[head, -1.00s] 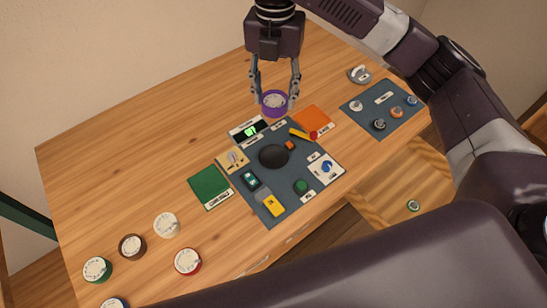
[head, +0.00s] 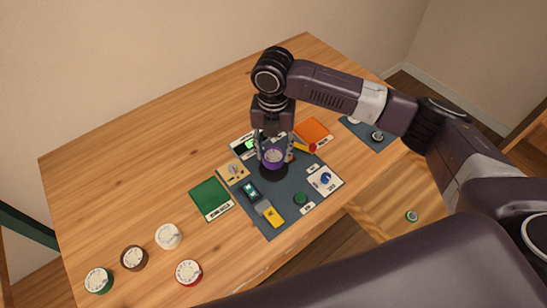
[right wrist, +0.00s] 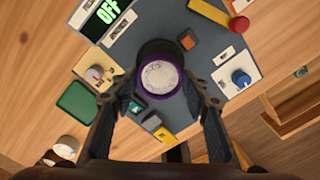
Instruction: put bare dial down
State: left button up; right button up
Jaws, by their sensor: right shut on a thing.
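The dial, purple-rimmed with a pale marked face, (head: 274,158) is held in my right gripper (head: 274,150). It is over the black round pad (head: 273,174) in the middle of the grey mat. In the right wrist view the dial (right wrist: 159,77) sits between the two fingers, and its purple rim covers much of the black pad (right wrist: 158,47). I cannot tell whether the dial touches the pad. My left gripper is not in view.
The grey mat (head: 288,205) also carries a green-lit display (head: 248,144), a yellow block (head: 271,214) and a blue knob plate (head: 325,180). A green square (head: 210,196) lies left. Several loose dials, one white (head: 168,236), stand at the lower left. The back left table is clear.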

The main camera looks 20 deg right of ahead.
aim_at(273, 156)
jog(key=shift+f, duration=2)
jog(key=shift+f, duration=0.15)
jog(key=o, duration=1.2)
jog(key=shift+o, duration=0.2)
notch_tip(273, 156, up, 12)
jog(key=b, duration=0.1)
jog(key=shift+r, duration=0.2)
jog(key=shift+f, duration=0.1)
